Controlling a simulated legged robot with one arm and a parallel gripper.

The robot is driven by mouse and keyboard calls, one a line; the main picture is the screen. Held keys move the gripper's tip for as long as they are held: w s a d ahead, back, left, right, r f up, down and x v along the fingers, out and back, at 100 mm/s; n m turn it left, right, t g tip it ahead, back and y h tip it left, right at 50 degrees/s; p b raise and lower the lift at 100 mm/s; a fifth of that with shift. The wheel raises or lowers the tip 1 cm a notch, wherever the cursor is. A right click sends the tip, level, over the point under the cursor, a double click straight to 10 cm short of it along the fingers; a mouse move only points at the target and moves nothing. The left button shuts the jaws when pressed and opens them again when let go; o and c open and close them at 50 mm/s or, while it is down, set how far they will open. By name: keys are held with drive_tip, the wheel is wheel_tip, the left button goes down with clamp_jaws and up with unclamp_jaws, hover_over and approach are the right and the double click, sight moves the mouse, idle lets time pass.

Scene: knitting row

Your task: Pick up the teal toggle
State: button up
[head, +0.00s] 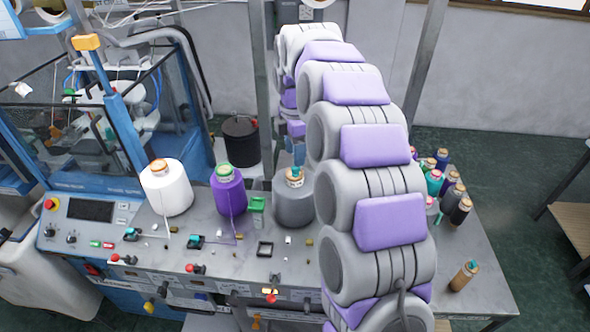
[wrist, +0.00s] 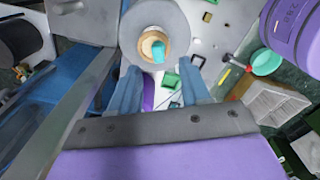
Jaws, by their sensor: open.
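A small teal piece (head: 295,172), which looks like the teal toggle, sits on the orange-rimmed top of the grey yarn cone (head: 294,203) on the machine table. The wrist view also shows the teal piece (wrist: 158,51), at the cone's top opening just beyond my fingertips. My gripper (wrist: 159,70) is open, its two blue fingers apart with nothing between them. In the head view my gripper (head: 298,150) is above and slightly behind the grey cone, partly hidden by my arm.
A purple cone (head: 228,195) and a white cone (head: 166,190) stand left of the grey cone. A green box (head: 257,204) is between the purple and grey cones. Small switches, including a dark one with teal (head: 194,242), line the table front. Several spools crowd the right.

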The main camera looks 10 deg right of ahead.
sight(296, 171)
drive_tip(key=shift+w+f+p, duration=0.2)
drive_tip(key=shift+f+p, duration=0.2)
drive_tip(key=shift+f, duration=1.95)
clamp_jaws()
